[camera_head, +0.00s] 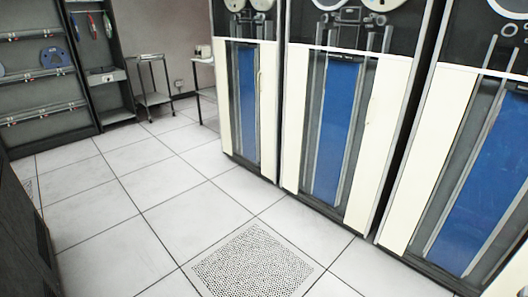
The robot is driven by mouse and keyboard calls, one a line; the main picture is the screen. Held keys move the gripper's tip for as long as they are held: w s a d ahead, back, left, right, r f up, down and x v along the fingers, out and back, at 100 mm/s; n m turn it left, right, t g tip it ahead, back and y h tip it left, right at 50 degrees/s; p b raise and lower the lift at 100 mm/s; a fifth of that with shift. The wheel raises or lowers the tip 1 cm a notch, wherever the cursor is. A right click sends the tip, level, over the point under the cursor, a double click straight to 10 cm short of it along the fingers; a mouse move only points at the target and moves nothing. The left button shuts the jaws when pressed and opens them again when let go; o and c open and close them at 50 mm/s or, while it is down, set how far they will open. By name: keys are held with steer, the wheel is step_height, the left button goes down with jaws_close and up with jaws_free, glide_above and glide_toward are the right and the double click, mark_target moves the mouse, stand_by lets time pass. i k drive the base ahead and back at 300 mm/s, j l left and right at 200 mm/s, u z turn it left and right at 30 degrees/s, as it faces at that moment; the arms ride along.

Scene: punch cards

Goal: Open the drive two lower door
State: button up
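Three tall tape drives stand side by side at the right. Each has reels at the top and a tall lower front with a blue panel between cream strips. The left drive (246,105) is the farthest, the middle drive (334,130) stands beside it, and the right drive (488,195) is nearest and cut off by the frame edge. No readable number shows which is drive two. The lower fronts look flush with the cabinets, with no door visibly swung out. My gripper is not in view.
The tiled floor (180,215) in front of the drives is clear, with a perforated tile (255,265) near the middle drive. A dark unit (22,235) borders the left edge. A rack (45,75), a small cart (152,85) and a white table (204,75) stand at the back.

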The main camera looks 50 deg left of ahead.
mark_target(394, 73)
steer(key=u, duration=1.65)
